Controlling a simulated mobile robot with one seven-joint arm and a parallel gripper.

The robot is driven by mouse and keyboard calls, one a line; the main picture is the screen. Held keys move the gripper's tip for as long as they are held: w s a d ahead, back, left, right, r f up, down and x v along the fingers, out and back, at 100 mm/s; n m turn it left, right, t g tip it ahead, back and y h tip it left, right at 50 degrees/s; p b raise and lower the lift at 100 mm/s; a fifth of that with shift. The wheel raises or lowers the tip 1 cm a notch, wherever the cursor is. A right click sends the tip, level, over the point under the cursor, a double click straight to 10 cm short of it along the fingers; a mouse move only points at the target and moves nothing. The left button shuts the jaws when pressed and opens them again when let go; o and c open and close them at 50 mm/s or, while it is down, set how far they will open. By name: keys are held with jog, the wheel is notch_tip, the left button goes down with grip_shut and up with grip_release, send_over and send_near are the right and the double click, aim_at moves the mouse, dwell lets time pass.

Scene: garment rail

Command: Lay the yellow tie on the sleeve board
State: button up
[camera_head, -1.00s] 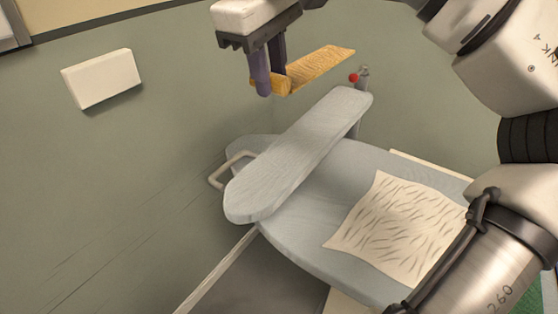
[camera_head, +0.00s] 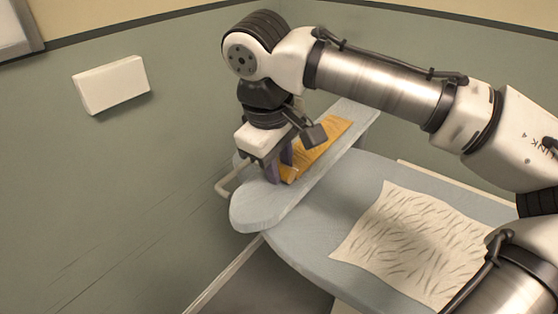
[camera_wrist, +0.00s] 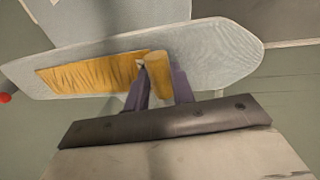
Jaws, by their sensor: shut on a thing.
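The yellow tie (camera_head: 322,144) lies flat and lengthwise over the sleeve board (camera_head: 259,208), a narrow pale blue padded board. In the wrist view the tie (camera_wrist: 88,71) stretches left along the sleeve board (camera_wrist: 215,50), and its near end is at my fingers. My gripper (camera_head: 279,172) is low over the board, shut on that end of the tie. In the wrist view my gripper (camera_wrist: 160,75) has its two purple-grey fingers at the tie's end. The arm hides part of the tie and board in the head view.
A larger blue ironing board (camera_head: 300,245) is below the sleeve board, with a patterned cream cloth (camera_head: 410,240) on its right part. A white box-like panel (camera_head: 111,85) is on the wall at left. A red knob (camera_wrist: 5,97) shows at the wrist view's left edge.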

jog(key=o, duration=0.7)
jog(key=v, duration=1.2)
jog(key=shift+w, duration=0.1)
